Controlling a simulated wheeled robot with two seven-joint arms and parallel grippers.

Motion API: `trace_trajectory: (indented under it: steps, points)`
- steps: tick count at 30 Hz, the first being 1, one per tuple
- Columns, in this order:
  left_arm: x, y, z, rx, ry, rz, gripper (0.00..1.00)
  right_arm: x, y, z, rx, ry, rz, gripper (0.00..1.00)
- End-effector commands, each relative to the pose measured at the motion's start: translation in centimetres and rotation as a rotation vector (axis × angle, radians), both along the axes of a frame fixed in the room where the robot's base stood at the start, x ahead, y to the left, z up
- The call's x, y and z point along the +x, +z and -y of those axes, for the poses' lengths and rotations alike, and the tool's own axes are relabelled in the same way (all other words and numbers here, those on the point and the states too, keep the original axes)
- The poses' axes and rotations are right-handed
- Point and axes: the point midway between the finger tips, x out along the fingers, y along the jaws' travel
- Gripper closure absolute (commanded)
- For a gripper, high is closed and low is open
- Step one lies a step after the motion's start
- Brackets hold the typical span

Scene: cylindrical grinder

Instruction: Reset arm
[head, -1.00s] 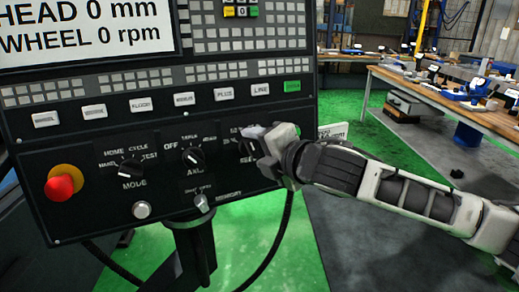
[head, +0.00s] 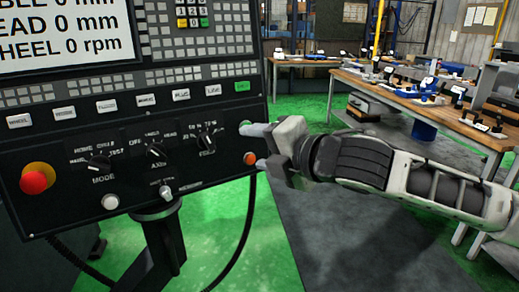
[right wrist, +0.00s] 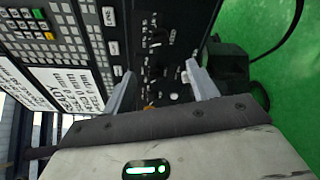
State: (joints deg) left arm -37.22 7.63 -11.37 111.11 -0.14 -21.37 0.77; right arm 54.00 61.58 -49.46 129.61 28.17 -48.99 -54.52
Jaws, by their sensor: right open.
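My right gripper (head: 258,148) is at the right edge of the black control panel (head: 130,204) in the head view. Its two fingers are apart, with nothing between them. In the right wrist view the open fingers (right wrist: 160,92) point toward the panel's knobs. A rotary knob (head: 207,142) on the panel is just left of the fingers. An orange-red button (head: 250,158) shows close to the lower finger. I cannot tell whether the fingers touch the panel. My left gripper is not in view.
A red emergency button (head: 35,181) sits at the panel's left. The panel stands on a dark post (head: 160,240) with a hanging cable. Wooden workbenches (head: 400,95) with tools stand behind at the right. Green and grey floor lies open between them.

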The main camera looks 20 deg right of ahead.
Motion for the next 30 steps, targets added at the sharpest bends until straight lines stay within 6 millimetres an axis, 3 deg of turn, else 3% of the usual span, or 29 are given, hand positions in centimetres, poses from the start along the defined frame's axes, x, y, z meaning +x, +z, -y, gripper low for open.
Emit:
trace_trajectory:
  steps: [10, 14, 17, 23, 26, 30]
  points:
    - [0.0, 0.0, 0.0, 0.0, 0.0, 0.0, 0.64, 0.0, -0.2, -0.1, 0.007, 0.001, -0.004, 0.41]
    - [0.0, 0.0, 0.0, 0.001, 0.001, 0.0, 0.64, 0.1, -2.3, -1.4, 0.094, 0.015, -0.054, 0.41]
    - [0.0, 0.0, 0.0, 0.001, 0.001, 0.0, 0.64, 0.0, -5.8, -3.4, 0.254, 0.02, -0.144, 0.41]
    - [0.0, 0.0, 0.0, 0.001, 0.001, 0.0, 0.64, -1.6, -15.0, -6.1, 0.69, -0.071, -0.381, 0.41]
    - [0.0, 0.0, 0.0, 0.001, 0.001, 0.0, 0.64, -3.3, -20.0, -6.4, 0.905, -0.174, -0.498, 0.41]
    - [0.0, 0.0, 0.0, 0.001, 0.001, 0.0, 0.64, -7.2, -27.9, -5.6, 1.181, -0.386, -0.65, 0.41]
